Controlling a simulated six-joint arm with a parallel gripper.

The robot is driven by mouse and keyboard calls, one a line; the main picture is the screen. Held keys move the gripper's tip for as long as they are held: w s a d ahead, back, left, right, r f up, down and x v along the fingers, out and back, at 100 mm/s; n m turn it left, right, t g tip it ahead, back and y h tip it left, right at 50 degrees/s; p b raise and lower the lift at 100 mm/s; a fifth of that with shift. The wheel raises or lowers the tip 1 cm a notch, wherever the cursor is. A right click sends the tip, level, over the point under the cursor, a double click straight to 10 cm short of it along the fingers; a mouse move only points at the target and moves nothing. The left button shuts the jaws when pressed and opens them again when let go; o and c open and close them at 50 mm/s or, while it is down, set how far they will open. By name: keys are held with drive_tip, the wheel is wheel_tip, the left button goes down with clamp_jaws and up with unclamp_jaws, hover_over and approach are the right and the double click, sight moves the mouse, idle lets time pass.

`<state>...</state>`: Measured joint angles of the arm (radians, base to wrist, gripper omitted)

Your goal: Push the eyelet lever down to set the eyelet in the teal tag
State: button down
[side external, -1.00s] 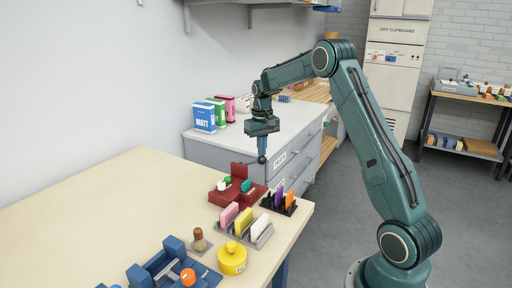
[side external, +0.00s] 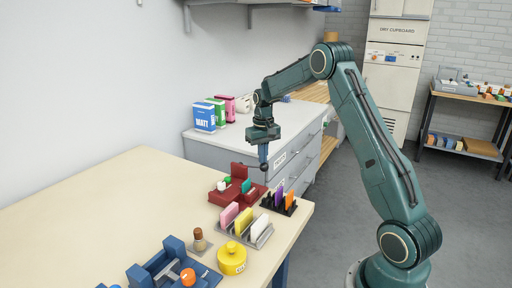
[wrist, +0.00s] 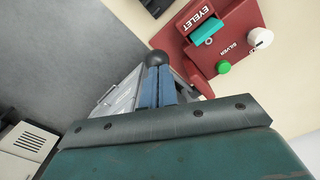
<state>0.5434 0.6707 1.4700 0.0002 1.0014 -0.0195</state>
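The dark red eyelet press (side external: 224,198) stands near the table's far right corner. It also fills the upper right of the wrist view (wrist: 246,18), with "EYELET" and "SILVER" labels. The teal tag (side external: 246,186) is in the press; it also shows in the wrist view (wrist: 208,28). A dark ball, apparently the lever's knob (wrist: 156,58), is at my fingertips, and it shows above the press in the side view (side external: 264,166). My gripper (wrist: 157,70) has its blue fingers together, with the ball at their tips, not visibly between them. The lever's arm is hard to make out.
A black rack (side external: 277,207) of coloured tags stands right of the press. A grey rack (side external: 261,239) of tags, a yellow pot (side external: 232,259) and a blue fixture (side external: 160,270) are nearer the camera. The table's left side (side external: 80,220) is clear.

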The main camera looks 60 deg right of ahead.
sight(263, 166)
drive_tip(key=shift+f, duration=0.7)
drive_tip(key=shift+s+f, duration=0.1)
drive_tip(key=shift+f, duration=1.4)
idle(0.5)
drive_tip(key=shift+w+r, duration=0.2)
drive_tip(key=shift+r, duration=2.25)
drive_tip(key=shift+w+r, duration=0.15)
drive_tip(key=shift+r, duration=2.25)
drive_tip(key=shift+r, duration=0.1)
wheel_tip(263, 166, up, 4)
drive_tip(key=shift+f, duration=0.1)
